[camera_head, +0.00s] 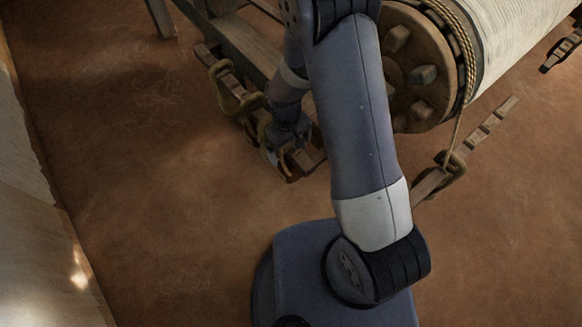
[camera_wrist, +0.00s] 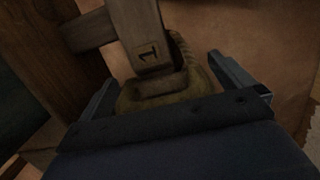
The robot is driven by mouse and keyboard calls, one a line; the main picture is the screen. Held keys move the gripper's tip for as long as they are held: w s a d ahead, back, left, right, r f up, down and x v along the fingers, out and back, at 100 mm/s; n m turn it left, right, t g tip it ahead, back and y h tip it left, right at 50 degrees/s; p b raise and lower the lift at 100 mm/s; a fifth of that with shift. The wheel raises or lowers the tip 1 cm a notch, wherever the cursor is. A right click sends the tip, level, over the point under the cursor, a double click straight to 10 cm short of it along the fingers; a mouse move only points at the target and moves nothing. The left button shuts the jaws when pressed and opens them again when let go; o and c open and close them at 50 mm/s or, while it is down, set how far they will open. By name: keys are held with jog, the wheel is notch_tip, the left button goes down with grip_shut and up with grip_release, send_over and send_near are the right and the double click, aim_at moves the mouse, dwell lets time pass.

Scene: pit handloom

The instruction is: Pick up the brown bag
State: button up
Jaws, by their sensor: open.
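My gripper (camera_head: 284,152) is low beside the loom's wooden frame in the head view, partly hidden by my arm. In the wrist view my gripper (camera_wrist: 163,74) is open, with one finger on each side of an olive-brown piece (camera_wrist: 163,97). This piece looks like a loop or strap around the end of a wooden bar marked "1" (camera_wrist: 143,32). I cannot tell whether it is part of the brown bag. I see no clear gap or contact between it and the fingers. No other thing that is plainly a bag shows in either view.
A large wooden roller with pegs (camera_head: 420,75) and wound cloth (camera_head: 515,40) stands close right of my arm. Wooden bars with brown loops (camera_head: 232,92) lie near the frame, and another bar (camera_head: 470,150) lies at the right. The brown floor (camera_head: 150,200) is clear at left.

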jog(key=shift+r, duration=0.1)
jog(key=c, duration=1.5)
jog(key=shift+r, duration=0.15)
jog(key=shift+r, duration=1.7)
jog(key=shift+s+a+f, duration=0.1)
jog(key=shift+s+a, duration=0.3)
jog(key=shift+a, duration=0.2)
jog(key=s+a, duration=0.3)
jog(key=a, duration=0.1)
jog(key=s+a, duration=0.3)
jog(key=a, duration=0.2)
jog(key=s+a, duration=0.3)
jog(key=a, duration=0.1)
jog(key=shift+s+a, duration=0.1)
jog(key=shift+a, duration=0.25)
